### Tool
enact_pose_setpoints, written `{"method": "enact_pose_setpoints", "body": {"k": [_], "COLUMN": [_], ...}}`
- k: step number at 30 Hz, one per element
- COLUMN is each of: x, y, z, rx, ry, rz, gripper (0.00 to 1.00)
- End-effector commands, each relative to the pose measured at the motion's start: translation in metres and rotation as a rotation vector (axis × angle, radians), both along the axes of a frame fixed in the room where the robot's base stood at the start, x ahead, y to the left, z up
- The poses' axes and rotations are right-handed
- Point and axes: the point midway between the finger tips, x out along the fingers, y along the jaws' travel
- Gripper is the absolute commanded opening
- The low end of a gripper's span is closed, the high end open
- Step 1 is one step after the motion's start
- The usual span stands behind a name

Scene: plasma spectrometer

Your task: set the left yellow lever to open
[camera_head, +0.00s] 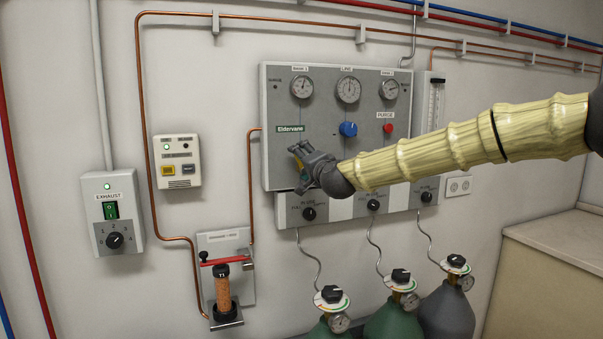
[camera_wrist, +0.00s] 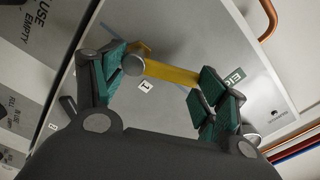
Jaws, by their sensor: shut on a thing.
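The yellow lever (camera_wrist: 170,73) shows in the wrist view. It is a flat bar running from a round grey pivot (camera_wrist: 133,65) on the left to the green-padded finger on the right. My gripper (camera_wrist: 168,82) is shut on the lever, with one finger near the pivot and one at the bar's other end. A small label "1" lies beside the lever. In the head view my gripper (camera_head: 300,168) is at the lower left of the grey gas panel (camera_head: 320,130) and hides most of the lever there. The lever's exact setting cannot be told.
A blue knob (camera_head: 348,129) and a red purge knob (camera_head: 388,128) sit right of my gripper. Black selector knobs (camera_head: 309,213) line the strip below. A copper pipe (camera_head: 250,185) runs close on the left. Gas cylinders (camera_head: 395,318) stand below.

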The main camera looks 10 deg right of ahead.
Motion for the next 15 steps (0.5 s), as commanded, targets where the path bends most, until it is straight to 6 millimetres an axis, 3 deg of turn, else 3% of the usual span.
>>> {"method": "enact_pose_setpoints", "body": {"k": [15], "x": [0.002], "y": [-0.013], "z": [0.001], "rx": [0.36], "ry": [0.067], "rz": [-0.003], "gripper": [0.3]}}
